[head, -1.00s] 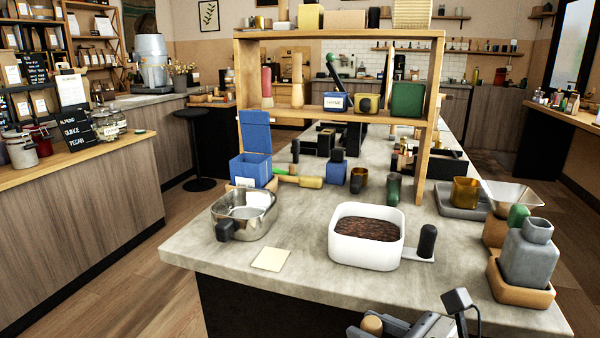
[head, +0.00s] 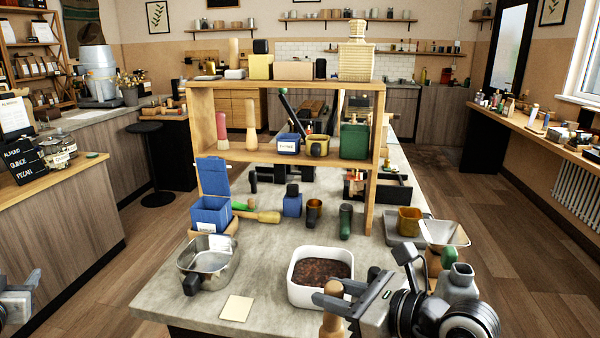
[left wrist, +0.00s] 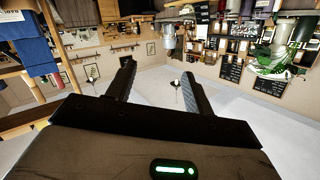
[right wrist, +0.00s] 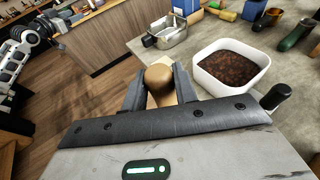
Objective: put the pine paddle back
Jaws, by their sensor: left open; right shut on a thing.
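My right gripper (head: 338,300) is shut on a pale wooden piece with a rounded end (head: 333,323), which seems to be the pine paddle. It is held in front of the counter, near the white bin. In the right wrist view the rounded end (right wrist: 160,75) sits between the two fingers, and its lower part is hidden. My left gripper (head: 22,290) is at the left edge of the head view, away from the counter. In the left wrist view its fingers (left wrist: 156,82) are apart with nothing between them.
The white bin (head: 303,296) of dark grains stands near the counter's front, right of a steel pan (head: 208,262) and a cream note (head: 237,308). Behind is a wooden shelf unit (head: 375,140) holding tools and tubs.

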